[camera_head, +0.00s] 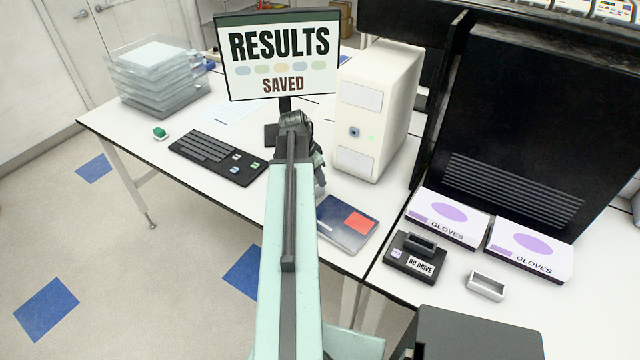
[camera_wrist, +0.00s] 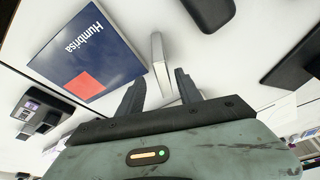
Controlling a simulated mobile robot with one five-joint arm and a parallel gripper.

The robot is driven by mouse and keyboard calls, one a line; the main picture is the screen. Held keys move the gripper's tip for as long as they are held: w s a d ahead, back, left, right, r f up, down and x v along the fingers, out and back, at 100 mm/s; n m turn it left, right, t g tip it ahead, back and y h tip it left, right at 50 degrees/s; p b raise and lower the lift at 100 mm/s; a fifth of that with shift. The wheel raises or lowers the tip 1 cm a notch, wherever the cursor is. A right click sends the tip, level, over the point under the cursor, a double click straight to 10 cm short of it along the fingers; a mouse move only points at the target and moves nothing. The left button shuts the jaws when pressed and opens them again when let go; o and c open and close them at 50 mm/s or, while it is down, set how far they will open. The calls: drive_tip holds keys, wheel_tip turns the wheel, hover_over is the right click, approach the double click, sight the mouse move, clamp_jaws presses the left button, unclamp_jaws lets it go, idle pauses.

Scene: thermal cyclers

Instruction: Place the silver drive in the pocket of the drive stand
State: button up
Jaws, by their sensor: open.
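The silver drive (camera_wrist: 158,60) shows in the wrist view as a pale, narrow slab beside the blue book. In the head view I cannot make it out behind my arm. My gripper (camera_wrist: 158,88) is open, and the drive's near end lies in line with the gap between its fingers. I cannot tell whether either finger touches it. In the head view my gripper (camera_head: 320,178) is partly hidden, low over the desk left of the white tower. The black drive stand (camera_head: 408,262), labelled "NO DRIVE", is on the right-hand bench. Its raised pocket (camera_head: 421,241) looks empty.
The blue book (camera_head: 338,228) with a red square lies just right of my arm. The white tower (camera_head: 376,110) stands behind it. A small pale open holder (camera_head: 486,285) and glove boxes (camera_head: 447,217) are near the stand. The keyboard (camera_head: 217,157) lies left.

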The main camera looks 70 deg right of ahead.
sight(323, 193)
drive_tip(key=b+x, duration=0.5)
drive_tip(key=shift+w+f, duration=0.15)
drive_tip(key=shift+f, duration=0.05)
drive_tip(key=shift+r, duration=0.2)
clamp_jaws()
